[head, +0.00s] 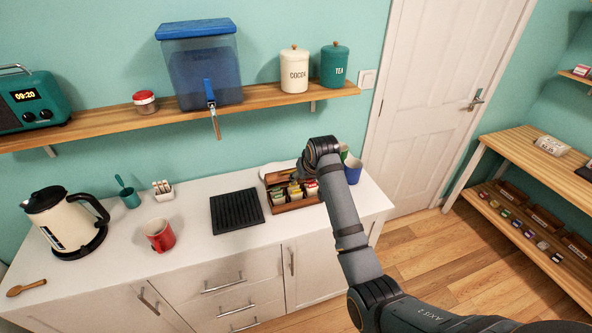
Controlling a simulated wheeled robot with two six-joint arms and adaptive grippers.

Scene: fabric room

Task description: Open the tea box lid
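The wooden tea box (298,205) sits on the white counter, right of the black ribbed tray. Colourful tea packets (279,194) show inside it, so its front part is uncovered. A wooden panel (277,178), which looks like the lid, stands at the box's back left. My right arm reaches in from the lower right and covers the box's right side. My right gripper (300,172) is at the back of the box, close to the panel. Its fingers are small and dark, so I cannot tell their opening or any contact. My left gripper is out of view.
The black ribbed tray (237,210), a red mug (159,235) and a cream kettle (64,222) stand left of the box. Blue (352,170) and green cups stand behind my arm. A wooden shelf (260,98) with a water dispenser (203,70) and canisters hangs above.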

